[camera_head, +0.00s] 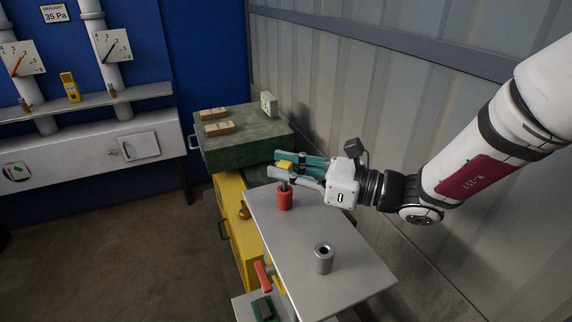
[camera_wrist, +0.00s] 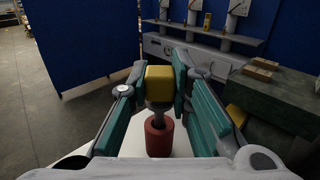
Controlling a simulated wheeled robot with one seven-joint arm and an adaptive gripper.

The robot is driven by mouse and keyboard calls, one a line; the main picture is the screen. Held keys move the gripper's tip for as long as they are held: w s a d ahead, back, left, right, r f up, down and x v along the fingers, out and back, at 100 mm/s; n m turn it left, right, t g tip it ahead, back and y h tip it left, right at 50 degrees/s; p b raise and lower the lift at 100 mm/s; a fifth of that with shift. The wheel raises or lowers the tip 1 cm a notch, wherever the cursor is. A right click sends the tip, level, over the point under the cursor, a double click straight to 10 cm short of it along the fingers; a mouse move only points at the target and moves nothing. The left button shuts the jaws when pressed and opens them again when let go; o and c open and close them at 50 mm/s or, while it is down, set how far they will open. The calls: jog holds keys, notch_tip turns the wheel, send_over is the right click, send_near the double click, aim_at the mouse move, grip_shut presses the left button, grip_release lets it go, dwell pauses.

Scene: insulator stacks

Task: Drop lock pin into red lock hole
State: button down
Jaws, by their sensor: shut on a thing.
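The lock pin (camera_head: 285,165) has a yellow block head and a dark grey shank. My gripper (camera_head: 286,167) is shut on the yellow head, which also shows between the fingers in the wrist view (camera_wrist: 159,84). The pin hangs upright with its shank pointing down. The red lock hole, a red cylinder (camera_head: 285,198), stands on the grey tabletop (camera_head: 313,225). In the wrist view the shank's lower end meets the top of the red cylinder (camera_wrist: 159,138). I cannot tell how deep the shank is in the hole.
A grey metal cylinder with a hole (camera_head: 324,259) stands nearer on the same tabletop. A dark green case (camera_head: 240,143) with small blocks on it stands behind. A corrugated wall (camera_head: 400,110) runs along the right. A red lever (camera_head: 262,276) is at the front left.

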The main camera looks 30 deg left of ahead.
jog(key=shift+f, duration=1.3)
jog(key=c, duration=1.4)
grip_release()
jog(key=d, duration=0.4)
jog(key=w+d, duration=0.1)
jog(key=d, duration=0.7)
jog(key=shift+w, duration=0.2)
